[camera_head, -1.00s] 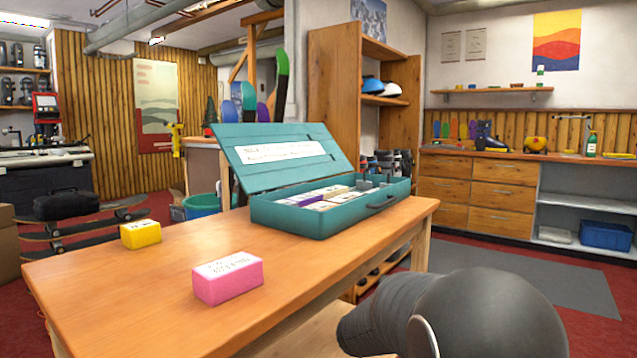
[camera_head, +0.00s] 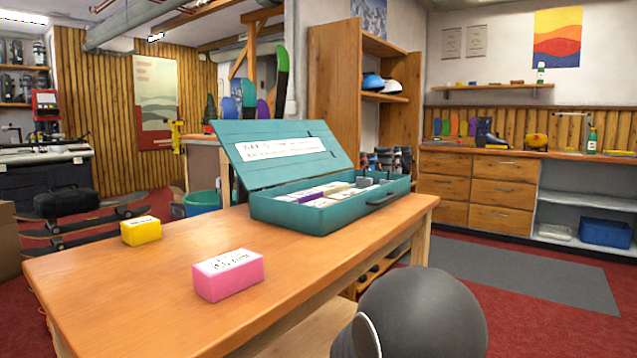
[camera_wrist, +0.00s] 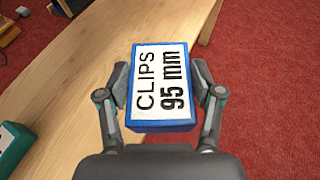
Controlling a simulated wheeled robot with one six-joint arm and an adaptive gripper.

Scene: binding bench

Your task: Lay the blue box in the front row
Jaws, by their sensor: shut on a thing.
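A blue box (camera_wrist: 161,87) with a white top label reading "CLIPS 95 mm" is in the wrist view. My gripper (camera_wrist: 161,88) is shut on it, one finger on each side, and holds it over the bench's edge. The gripper and blue box do not show in the head view. A teal case (camera_head: 310,216) with its lid open stands on the wooden bench (camera_head: 160,279). Several boxes with white labels lie in rows inside it. The details of its compartments are too small to tell. A teal corner (camera_wrist: 12,145) also shows at the wrist view's left edge.
A pink box (camera_head: 228,276) lies at the front of the bench and a yellow box (camera_head: 141,230) at its left, both outside the case. The case's raised lid (camera_head: 280,158) leans back at its far side. Bare bench top lies around the loose boxes.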

